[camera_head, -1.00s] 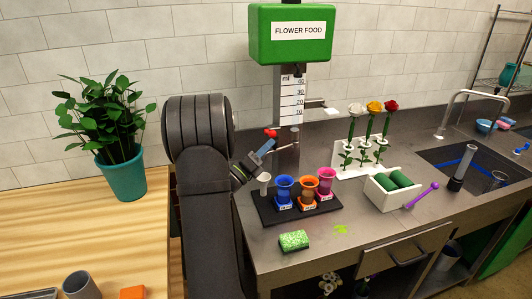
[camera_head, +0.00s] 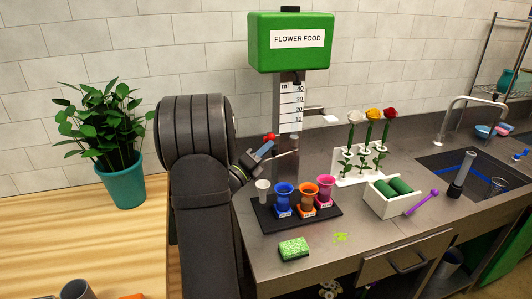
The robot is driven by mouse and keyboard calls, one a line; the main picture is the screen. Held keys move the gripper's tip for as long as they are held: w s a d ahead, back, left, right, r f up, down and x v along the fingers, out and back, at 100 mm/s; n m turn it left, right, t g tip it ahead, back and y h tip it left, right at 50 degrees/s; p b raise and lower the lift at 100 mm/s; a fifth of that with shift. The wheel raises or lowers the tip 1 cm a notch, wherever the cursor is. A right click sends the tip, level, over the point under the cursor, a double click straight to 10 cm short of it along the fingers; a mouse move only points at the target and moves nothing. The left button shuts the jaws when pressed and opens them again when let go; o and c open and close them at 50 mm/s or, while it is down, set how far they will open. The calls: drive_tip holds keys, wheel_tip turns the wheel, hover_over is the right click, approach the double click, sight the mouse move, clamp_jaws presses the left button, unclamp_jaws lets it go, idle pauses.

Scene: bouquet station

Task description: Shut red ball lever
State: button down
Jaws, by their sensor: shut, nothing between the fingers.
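The red ball lever (camera_head: 270,137) shows as a small red ball beside the column under the green flower food dispenser (camera_head: 290,42). My gripper (camera_head: 270,148) is right at the ball, its blue-grey fingers just below it and pointing up to the right. The fingers are shut with nothing between them. The lever's rod is mostly hidden behind the gripper, and I cannot tell whether the fingers touch it. A metal cylinder (camera_head: 294,156) stands just right of the fingertips.
A black tray (camera_head: 310,222) with a white cup and blue, orange and pink vases lies below the gripper. A rose rack (camera_head: 350,178) and a white box (camera_head: 395,206) stand to the right. A green sponge (camera_head: 293,248) lies in front.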

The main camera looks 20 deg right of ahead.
drive_tip(key=w+r+n+y, duration=0.4)
drive_tip(key=w+r+n, duration=0.1)
drive_tip(key=r+n, duration=0.1)
drive_tip(key=shift+w+r+n, duration=0.15)
drive_tip(key=shift+r+n, duration=0.15)
drive_tip(key=shift+n, duration=0.4)
drive_tip(key=shift+r, duration=0.1)
idle(0.3)
drive_tip(key=s+a+r, duration=0.1)
drive_tip(key=s+a, duration=0.8)
drive_tip(key=shift+s+r, duration=0.2)
drive_tip(key=shift+r, duration=0.2)
